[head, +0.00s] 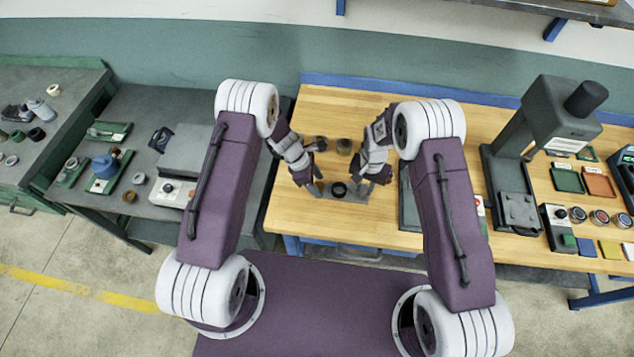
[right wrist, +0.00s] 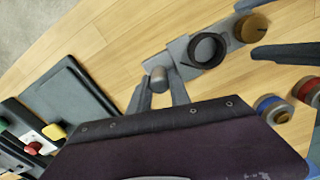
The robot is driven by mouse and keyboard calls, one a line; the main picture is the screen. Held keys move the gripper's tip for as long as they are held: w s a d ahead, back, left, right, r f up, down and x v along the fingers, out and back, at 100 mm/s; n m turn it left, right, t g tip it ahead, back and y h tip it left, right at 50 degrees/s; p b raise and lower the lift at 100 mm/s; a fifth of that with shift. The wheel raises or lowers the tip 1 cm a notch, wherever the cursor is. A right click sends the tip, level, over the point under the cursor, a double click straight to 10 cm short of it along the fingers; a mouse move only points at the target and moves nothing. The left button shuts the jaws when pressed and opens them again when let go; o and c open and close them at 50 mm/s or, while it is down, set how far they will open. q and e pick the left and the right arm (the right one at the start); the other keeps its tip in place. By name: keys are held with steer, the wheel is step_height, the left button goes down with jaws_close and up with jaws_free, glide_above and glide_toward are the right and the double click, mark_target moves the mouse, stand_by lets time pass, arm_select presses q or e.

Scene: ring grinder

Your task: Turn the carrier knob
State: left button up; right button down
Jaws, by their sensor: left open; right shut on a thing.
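A grey carrier (right wrist: 180,52) lies on the wooden bench, and it also shows between my grippers in the head view (head: 352,197). A black ring (right wrist: 207,50) sits on it, seen in the head view too (head: 339,189). The grey carrier knob (right wrist: 159,79) stands at one end; my right gripper (head: 362,183) is shut on it, a finger on each side in the right wrist view (right wrist: 160,84). My left gripper (head: 315,188) is open at the other end. Its fingers are on either side of a brown round piece (right wrist: 250,28); I cannot tell if they touch it.
Two ring-shaped pieces, (head: 320,143) and (head: 343,146), stand behind the carrier. A dark flat plate (right wrist: 72,98) lies beside my right gripper, with a red button (right wrist: 32,148) near it. A press (head: 550,125) stands to the right. Bare wood lies behind the pieces.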

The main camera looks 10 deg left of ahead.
arm_select(q)
jaws_close()
steer(key=shift+m, duration=0.3)
steer(key=m+g, duration=0.2)
steer(key=m, duration=0.2)
steer(key=shift+w, duration=0.2)
steer(key=shift+d+m+g+y, duration=0.1)
steer(key=shift+m+g+y, duration=0.2)
steer(key=shift+m, duration=0.9)
steer(key=shift+m+g+y, duration=0.1)
steer(key=shift+m+g, duration=0.3)
steer(key=shift+m, duration=0.8)
jaws_free()
